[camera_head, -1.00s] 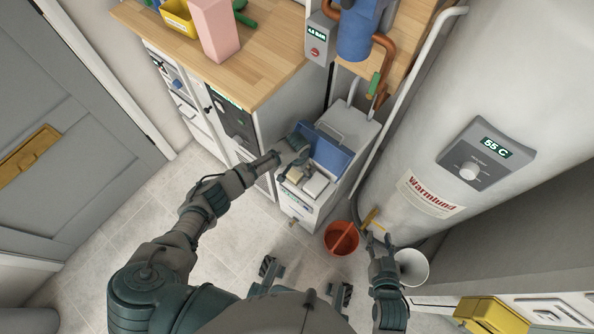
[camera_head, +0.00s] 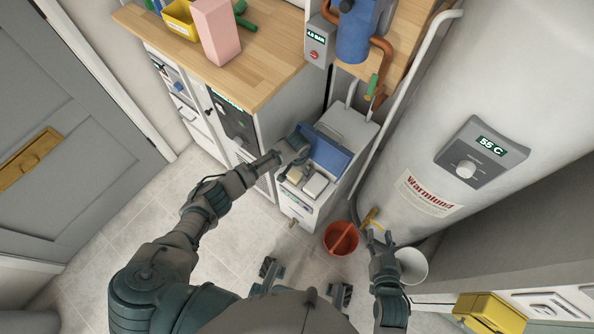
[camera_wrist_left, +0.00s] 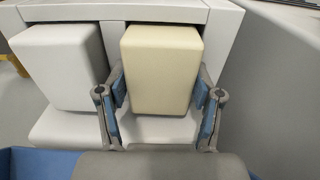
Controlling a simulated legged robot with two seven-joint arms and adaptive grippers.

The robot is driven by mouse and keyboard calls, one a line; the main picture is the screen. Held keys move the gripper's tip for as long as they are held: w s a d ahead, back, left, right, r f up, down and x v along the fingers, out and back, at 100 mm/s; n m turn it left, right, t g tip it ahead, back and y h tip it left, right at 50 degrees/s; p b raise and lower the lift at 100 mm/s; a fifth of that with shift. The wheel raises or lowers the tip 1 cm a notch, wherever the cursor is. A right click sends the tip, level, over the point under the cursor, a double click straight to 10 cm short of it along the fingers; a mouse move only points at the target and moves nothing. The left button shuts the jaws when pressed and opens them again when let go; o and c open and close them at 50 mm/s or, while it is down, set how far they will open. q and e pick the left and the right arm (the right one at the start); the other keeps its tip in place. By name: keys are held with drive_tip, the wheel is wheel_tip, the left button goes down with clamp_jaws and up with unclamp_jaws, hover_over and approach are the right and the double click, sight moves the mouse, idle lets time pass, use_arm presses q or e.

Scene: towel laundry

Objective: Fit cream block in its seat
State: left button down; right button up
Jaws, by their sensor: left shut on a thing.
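The cream block (camera_wrist_left: 160,65) stands in the right-hand bay of a white housing in the left wrist view, its lower end over a pale ledge. It also shows small in the head view (camera_head: 296,174). My left gripper (camera_wrist_left: 162,95) has one blue-padded finger on each side of the block and is shut on it. In the head view my left gripper (camera_head: 297,163) reaches into the open top of the white cabinet (camera_head: 299,209). The block's underside and how deep it sits are hidden. My right gripper (camera_head: 379,238) is low at the right, its jaws too small to judge.
A white block (camera_wrist_left: 63,66) stands beside the cream one. The cabinet's blue lid (camera_head: 328,150) is raised behind them. A red bucket (camera_head: 341,239) stands on the floor, a white bin (camera_head: 413,266) to its right. The big water tank (camera_head: 485,80) rises at the right.

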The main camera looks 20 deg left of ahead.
use_arm(q)
drive_tip(key=shift+s+d+f, duration=0.2)
drive_tip(key=shift+s+f, duration=0.5)
drive_tip(key=shift+f, duration=0.15)
use_arm(e)
drive_tip(key=shift+f, duration=0.15)
use_arm(q)
drive_tip(key=shift+c, duration=1.4)
unclamp_jaws()
drive_tip(key=shift+f, duration=0.1)
drive_tip(key=shift+o, duration=0.9)
drive_tip(key=shift+w+f, duration=0.15)
drive_tip(key=shift+w, duration=0.05)
drive_tip(key=shift+s+a, duration=0.1)
drive_tip(key=shift+s, duration=0.05)
drive_tip(key=r, duration=0.8)
drive_tip(key=w+r, duration=0.1)
drive_tip(key=r, duration=0.3)
drive_tip(key=shift+a+r, duration=0.15)
drive_tip(key=shift+r, duration=0.15)
use_arm(e)
drive_tip(key=shift+w, duration=0.2)
